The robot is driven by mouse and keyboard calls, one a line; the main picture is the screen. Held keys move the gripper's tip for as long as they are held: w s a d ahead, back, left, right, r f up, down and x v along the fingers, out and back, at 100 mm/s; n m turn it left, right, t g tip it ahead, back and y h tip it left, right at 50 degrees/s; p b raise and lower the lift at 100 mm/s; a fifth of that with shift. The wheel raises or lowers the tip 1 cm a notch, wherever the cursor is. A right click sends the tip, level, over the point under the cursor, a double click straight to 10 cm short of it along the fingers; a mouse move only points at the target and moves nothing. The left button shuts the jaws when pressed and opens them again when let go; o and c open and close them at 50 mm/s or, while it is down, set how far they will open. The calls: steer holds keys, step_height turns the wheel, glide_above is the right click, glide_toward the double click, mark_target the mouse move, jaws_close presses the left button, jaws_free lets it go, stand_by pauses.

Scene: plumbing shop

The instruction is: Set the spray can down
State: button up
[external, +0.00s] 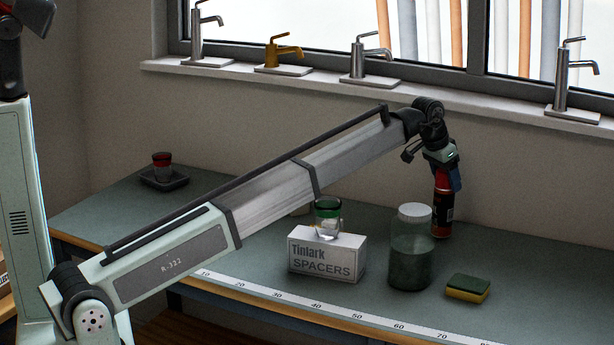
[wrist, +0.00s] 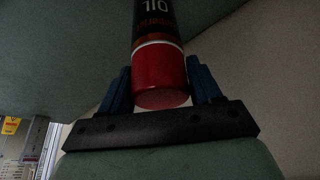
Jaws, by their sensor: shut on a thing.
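The spray can (external: 443,212) is dark with a red upper part and an orange-red band. It hangs nearly upright below my gripper (external: 447,180) at the back right of the bench, behind the lidded jar. I cannot tell whether its base touches the bench (external: 530,278). In the wrist view the can (wrist: 158,60) shows its red cap end between the two blue fingers of my gripper (wrist: 160,82), with "OIL" lettering beyond. My gripper is shut on the can near its cap.
A glass jar with a white lid (external: 411,255) stands just left and in front of the can. A sponge (external: 468,288) lies to the right. A box of spacers (external: 326,259), a green-rimmed glass (external: 327,213) and a small tray (external: 164,181) are farther left. The right bench is clear.

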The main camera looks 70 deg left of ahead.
steer(key=shift+f, duration=0.9)
steer(key=o, duration=1.6)
steer(key=shift+o, duration=0.2)
steer(key=v, duration=1.2)
steer(key=shift+w+d, duration=0.1)
